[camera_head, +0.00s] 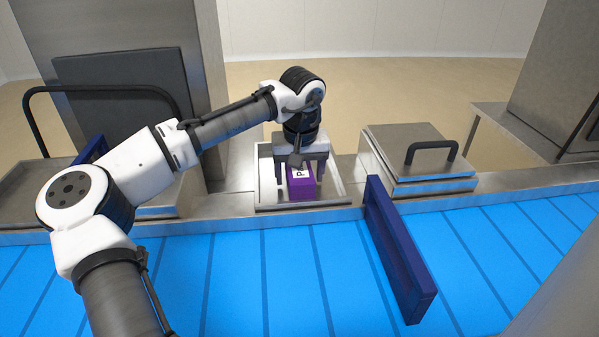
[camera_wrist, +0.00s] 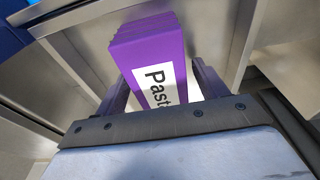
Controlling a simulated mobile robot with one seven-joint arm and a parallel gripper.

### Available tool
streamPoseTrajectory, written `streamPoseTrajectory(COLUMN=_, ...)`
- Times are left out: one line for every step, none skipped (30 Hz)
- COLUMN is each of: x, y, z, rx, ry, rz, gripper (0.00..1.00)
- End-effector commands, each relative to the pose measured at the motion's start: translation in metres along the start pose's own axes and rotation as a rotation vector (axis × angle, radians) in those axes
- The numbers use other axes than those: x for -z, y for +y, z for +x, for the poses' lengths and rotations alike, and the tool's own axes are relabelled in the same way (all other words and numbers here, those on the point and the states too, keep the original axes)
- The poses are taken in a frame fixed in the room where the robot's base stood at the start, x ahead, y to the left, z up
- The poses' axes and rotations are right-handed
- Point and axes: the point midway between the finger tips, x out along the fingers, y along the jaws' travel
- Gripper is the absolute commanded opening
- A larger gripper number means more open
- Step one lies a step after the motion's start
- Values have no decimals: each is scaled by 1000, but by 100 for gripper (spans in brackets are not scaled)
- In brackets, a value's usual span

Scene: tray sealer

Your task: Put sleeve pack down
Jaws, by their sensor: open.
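The sleeve pack (camera_head: 301,188) is a purple box with a white label. It sits inside a shallow metal tray (camera_head: 346,196) set in the counter behind the blue belt. In the wrist view the sleeve pack (camera_wrist: 150,45) stands between the fingers, and its label reads "Past", the rest cut off by my gripper. My gripper (camera_head: 303,180) is open and points down over the tray, with one finger on each side of the pack. In the wrist view my gripper (camera_wrist: 165,95) hides the pack's near end.
A blue segmented belt (camera_head: 290,270) runs along the front, with a dark blue bar (camera_head: 400,250) slanting across it. A metal lid with a black handle (camera_head: 430,150) stands right of the tray. A metal housing (camera_head: 130,90) rises on the left.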

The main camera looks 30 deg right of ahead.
Motion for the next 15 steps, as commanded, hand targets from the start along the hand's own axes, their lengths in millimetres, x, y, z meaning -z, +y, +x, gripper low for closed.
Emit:
streamPoseTrajectory(x=1, y=0, z=-2, rx=1, ry=2, rz=0, gripper=72)
streamPoseTrajectory(x=1, y=0, z=-4, rx=1, ry=2, rz=0, gripper=72)
streamPoseTrajectory(x=1, y=0, z=-8, rx=0, ry=2, rz=0, gripper=72)
streamPoseTrajectory(x=1, y=0, z=-12, rx=0, ry=3, rz=-1, gripper=72)
streamPoseTrajectory(x=1, y=0, z=-17, rx=-1, ry=4, rz=-1, gripper=72)
streamPoseTrajectory(x=1, y=0, z=-24, rx=0, ry=3, rz=-1, gripper=72)
streamPoseTrajectory(x=1, y=0, z=-30, rx=-2, ry=3, rz=-1, gripper=72)
streamPoseTrajectory(x=1, y=0, z=-37, rx=-1, ry=2, rz=-1, gripper=72)
streamPoseTrajectory(x=1, y=0, z=-46, rx=-2, ry=3, rz=-1, gripper=72)
streamPoseTrajectory(x=1, y=0, z=-53, rx=-2, ry=2, rz=0, gripper=72)
streamPoseTrajectory(x=1, y=0, z=-59, rx=-2, ry=2, rz=0, gripper=72)
streamPoseTrajectory(x=1, y=1, z=-68, rx=-2, ry=3, rz=0, gripper=72)
streamPoseTrajectory(x=1, y=1, z=-75, rx=-1, ry=3, rz=1, gripper=72)
streamPoseTrajectory(x=1, y=1, z=-81, rx=-1, ry=3, rz=0, gripper=72)
streamPoseTrajectory(x=1, y=0, z=-88, rx=-1, ry=2, rz=0, gripper=72)
